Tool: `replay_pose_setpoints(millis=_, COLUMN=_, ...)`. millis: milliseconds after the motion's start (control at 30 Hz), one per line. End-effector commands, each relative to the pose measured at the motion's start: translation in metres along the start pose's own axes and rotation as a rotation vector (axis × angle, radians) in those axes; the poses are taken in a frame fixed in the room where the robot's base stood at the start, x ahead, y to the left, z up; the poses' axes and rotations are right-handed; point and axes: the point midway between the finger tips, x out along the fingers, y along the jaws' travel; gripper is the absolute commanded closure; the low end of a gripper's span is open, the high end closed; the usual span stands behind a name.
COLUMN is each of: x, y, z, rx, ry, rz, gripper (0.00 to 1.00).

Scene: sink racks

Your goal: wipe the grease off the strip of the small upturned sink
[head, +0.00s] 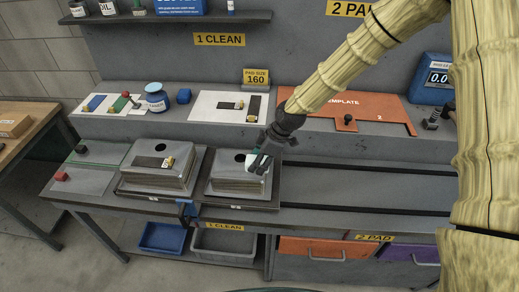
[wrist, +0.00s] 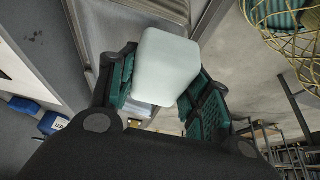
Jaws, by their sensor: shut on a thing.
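My gripper (head: 258,163) is at the right side of the right-hand upturned sink (head: 228,186), which looks the smaller of two. It is shut on a white block (wrist: 162,65), held between the teal finger pads in the wrist view. The small sink is grey metal with a round dark hole on top; my gripper covers part of its right side. I cannot make out grease on it, nor whether the block touches it. The larger upturned sink (head: 150,182) stands to the left, with a dark plate and a small yellow item on top.
A raised ledge behind holds a blue-lidded jar (head: 156,98), a white board (head: 215,107) and an orange template (head: 375,112). A blue bin (head: 161,237) and a grey bin (head: 222,242) sit below. The bench right of the small sink is mostly clear, with dark rails.

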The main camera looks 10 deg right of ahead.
Motion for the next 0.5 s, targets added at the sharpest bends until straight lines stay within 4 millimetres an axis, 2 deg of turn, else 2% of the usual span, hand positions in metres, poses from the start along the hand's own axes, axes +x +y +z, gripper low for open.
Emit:
replay_pose_setpoints(millis=300, x=-0.029, y=0.001, z=-0.014, rx=-0.001, ry=0.001, rz=0.0, gripper=0.74)
replay_pose_setpoints(millis=500, x=-0.039, y=0.0, z=-0.019, rx=-0.002, ry=0.001, rz=-0.001, gripper=0.74)
